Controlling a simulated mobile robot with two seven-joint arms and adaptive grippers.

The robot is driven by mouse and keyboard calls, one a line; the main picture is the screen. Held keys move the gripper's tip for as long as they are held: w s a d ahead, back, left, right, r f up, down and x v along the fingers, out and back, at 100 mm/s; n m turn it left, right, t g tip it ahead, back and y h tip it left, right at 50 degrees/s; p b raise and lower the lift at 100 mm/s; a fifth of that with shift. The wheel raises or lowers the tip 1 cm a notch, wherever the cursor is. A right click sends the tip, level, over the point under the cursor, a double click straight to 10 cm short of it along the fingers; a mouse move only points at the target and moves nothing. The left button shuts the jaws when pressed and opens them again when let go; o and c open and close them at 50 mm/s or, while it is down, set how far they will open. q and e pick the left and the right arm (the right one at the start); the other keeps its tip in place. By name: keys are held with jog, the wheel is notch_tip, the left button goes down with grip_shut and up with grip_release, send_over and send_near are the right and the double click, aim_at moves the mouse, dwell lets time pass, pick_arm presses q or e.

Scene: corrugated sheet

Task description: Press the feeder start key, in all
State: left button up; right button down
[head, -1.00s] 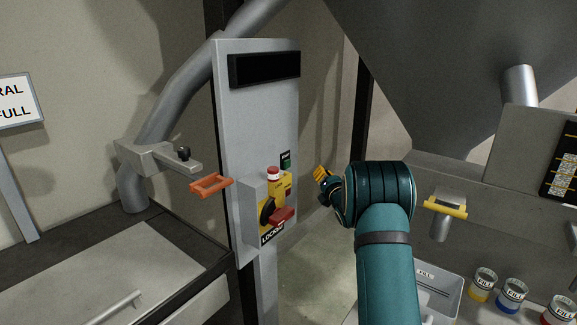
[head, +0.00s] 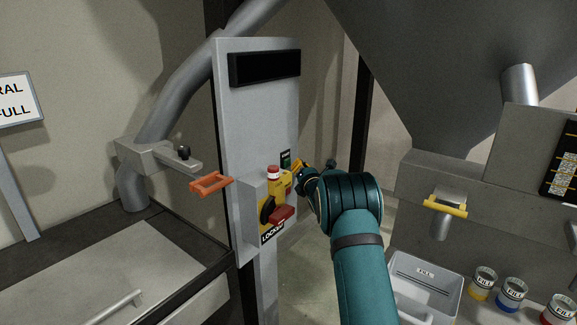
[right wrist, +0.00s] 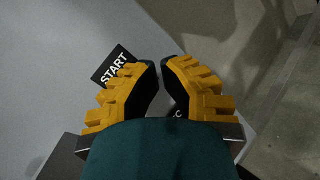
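The feeder start key's dark plate (head: 285,155) is on the right side of the grey control panel (head: 255,130), above the yellow switch box. In the right wrist view a black plate reading START (right wrist: 115,66) lies to the left of the fingertips, partly covered by a finger. I cannot make out the key itself there. My right gripper (head: 298,168) is just right of the plate in the head view. Its yellow-and-black fingers (right wrist: 160,63) have their tips together and hold nothing. I cannot tell whether they touch the panel. My left gripper is out of view.
Below the plate are a red-topped button (head: 273,173) and a red rotary handle (head: 282,215). An orange handle (head: 211,184) juts out at left. At right are a yellow-handled gate (head: 445,205), a grey bin (head: 425,275) and several FILL cups (head: 482,283).

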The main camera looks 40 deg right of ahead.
jog(key=shift+w+a, duration=0.1)
jog(key=shift+w, duration=0.15)
dwell(1.3)
jog(key=shift+w, duration=0.25)
jog(key=shift+w+a, duration=0.15)
jog(key=shift+w, duration=0.25)
dwell(0.8)
dwell(0.3)
jog(key=shift+s+d, duration=0.2)
jog(key=shift+s, duration=0.6)
jog(key=s, duration=0.2)
jog(key=s+d, duration=0.1)
jog(key=s, duration=0.1)
jog(key=shift+s+d, duration=0.2)
jog(key=shift+s, duration=0.2)
dwell(0.7)
